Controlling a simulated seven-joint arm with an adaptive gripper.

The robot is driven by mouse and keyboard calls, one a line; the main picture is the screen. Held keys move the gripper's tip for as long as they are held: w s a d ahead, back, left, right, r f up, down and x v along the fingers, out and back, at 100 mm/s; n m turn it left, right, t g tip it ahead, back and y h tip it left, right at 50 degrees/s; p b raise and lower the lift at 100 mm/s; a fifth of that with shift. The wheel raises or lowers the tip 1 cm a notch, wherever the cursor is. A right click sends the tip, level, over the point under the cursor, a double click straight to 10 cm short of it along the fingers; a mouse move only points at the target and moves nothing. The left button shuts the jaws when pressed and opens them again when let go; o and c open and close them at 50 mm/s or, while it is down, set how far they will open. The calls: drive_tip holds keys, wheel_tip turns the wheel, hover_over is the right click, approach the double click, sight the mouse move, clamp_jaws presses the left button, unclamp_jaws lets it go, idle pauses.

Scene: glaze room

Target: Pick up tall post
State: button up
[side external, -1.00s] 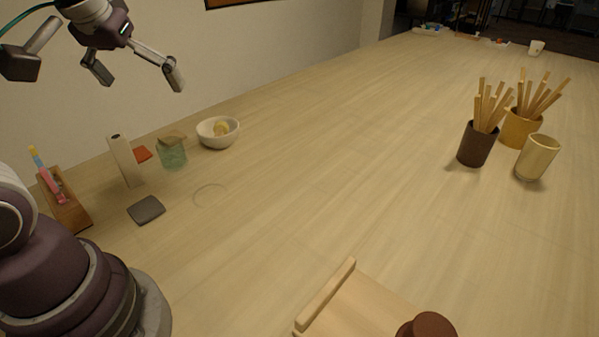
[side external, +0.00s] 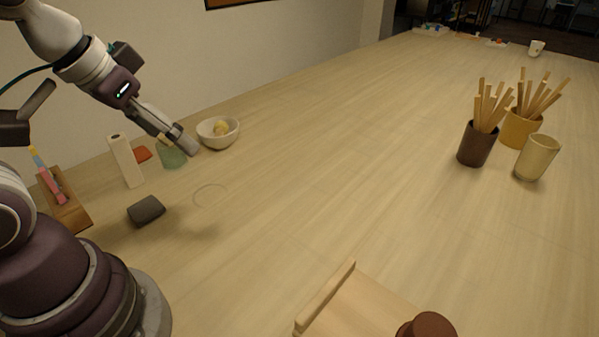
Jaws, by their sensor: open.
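The tall post, a pale upright block (side external: 126,161) with a small dark mark near its top, stands on the table at the left. My gripper (side external: 181,139) is open and points down to the right. It is to the right of the post in the picture, with the visible fingertip in front of the green glass jar and near the white bowl. The second finger is hard to make out. I see no object in the gripper. I cannot tell the depth gap between the gripper and the post.
The green jar (side external: 171,157) and the white bowl (side external: 216,140) with a yellow item are close by. A dark grey block (side external: 146,211) lies in front of the post. A wooden holder (side external: 70,214) with pens is left. Stick-filled cups (side external: 478,147) stand far right. The table's middle is clear.

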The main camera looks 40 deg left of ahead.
drive_tip(key=w+a+f+n+g+y, duration=0.1)
drive_tip(key=w+a+f+n+y, duration=0.15)
drive_tip(key=a+n, duration=0.65)
drive_tip(key=n+g+y, duration=0.3)
drive_tip(key=n, duration=0.2)
approach(116, 138)
drive_tip(key=f, duration=0.1)
drive_tip(key=shift+n+y, duration=0.25)
drive_tip(key=shift+n, duration=0.05)
drive_tip(key=x, duration=1)
drive_tip(key=shift+w+a+f, duration=0.1)
drive_tip(key=shift+f, duration=0.25)
clamp_jaws()
